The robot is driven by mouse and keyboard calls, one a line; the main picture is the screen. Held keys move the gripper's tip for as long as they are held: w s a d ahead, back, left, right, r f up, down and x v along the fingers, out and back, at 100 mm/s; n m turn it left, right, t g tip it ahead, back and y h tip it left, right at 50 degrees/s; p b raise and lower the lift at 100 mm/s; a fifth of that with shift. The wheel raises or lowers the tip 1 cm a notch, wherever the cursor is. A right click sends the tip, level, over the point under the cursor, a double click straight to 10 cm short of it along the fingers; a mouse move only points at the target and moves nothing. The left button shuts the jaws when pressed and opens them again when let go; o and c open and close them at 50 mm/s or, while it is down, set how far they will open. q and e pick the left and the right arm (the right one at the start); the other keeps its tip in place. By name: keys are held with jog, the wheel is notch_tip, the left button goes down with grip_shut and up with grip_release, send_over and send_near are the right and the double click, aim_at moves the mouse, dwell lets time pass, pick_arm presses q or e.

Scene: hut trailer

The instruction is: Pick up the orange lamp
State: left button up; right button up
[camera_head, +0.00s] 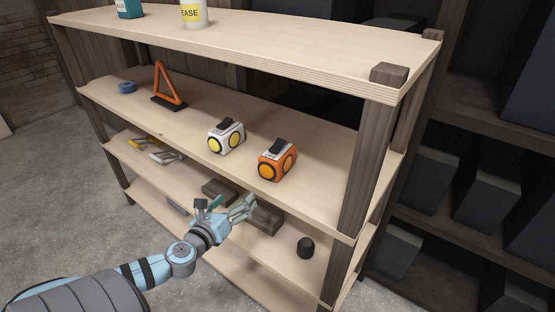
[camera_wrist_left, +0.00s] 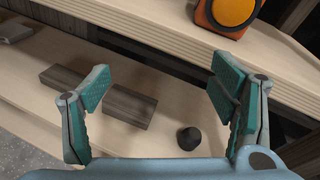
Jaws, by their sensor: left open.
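The orange lamp (camera_head: 277,160) stands on the second shelf from the top, near its right end. It has a dark handle on top and round orange lenses. In the left wrist view the orange lamp (camera_wrist_left: 228,14) shows at the top right, cut off by the frame edge. My left gripper (camera_head: 246,206) is open and empty, in front of the shelf unit, lower than the lamp and to its left. In the left wrist view its two fingers (camera_wrist_left: 160,92) are spread wide, with the lamp beyond the right finger. My right gripper is not in view.
A white and yellow lamp (camera_head: 226,136) stands left of the orange one. An orange warning triangle (camera_head: 167,86) and a blue roll (camera_head: 127,87) are farther left. Dark wooden blocks (camera_wrist_left: 118,104) and a black knob-shaped object (camera_head: 305,246) lie on the shelf below. Shelf posts (camera_head: 366,170) bound the right side.

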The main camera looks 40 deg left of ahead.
aim_at(278, 154)
pick_arm(q)
jog(key=w+d+r+m+t, duration=0.1)
jog(key=w+r, duration=0.1)
jog(key=r, duration=0.1)
jog(key=w+d+r+m+h, duration=0.1)
jog(key=w+d+r+m, duration=0.1)
jog(key=w+d+r+m+t+h, duration=0.1)
jog(key=r+m, duration=0.1)
jog(key=r, duration=0.1)
jog(key=shift+w+d+r+t, duration=0.3)
jog(key=shift+w+d, duration=0.05)
jog(key=shift+w, duration=0.05)
jog(key=w+p, duration=0.1)
jog(key=w, duration=0.2)
jog(key=w+a+p, duration=0.1)
jog(key=w+p, duration=0.1)
jog(key=w, duration=0.1)
jog(key=w+p, duration=0.1)
jog(key=w, duration=0.2)
jog(key=shift+w+a+r+p, duration=0.15)
jog(key=shift+w+a+p, duration=0.1)
jog(key=shift+a+p, duration=0.1)
jog(key=shift+w+f, duration=0.25)
jog(key=shift+s, duration=0.1)
jog(key=c, duration=1.4)
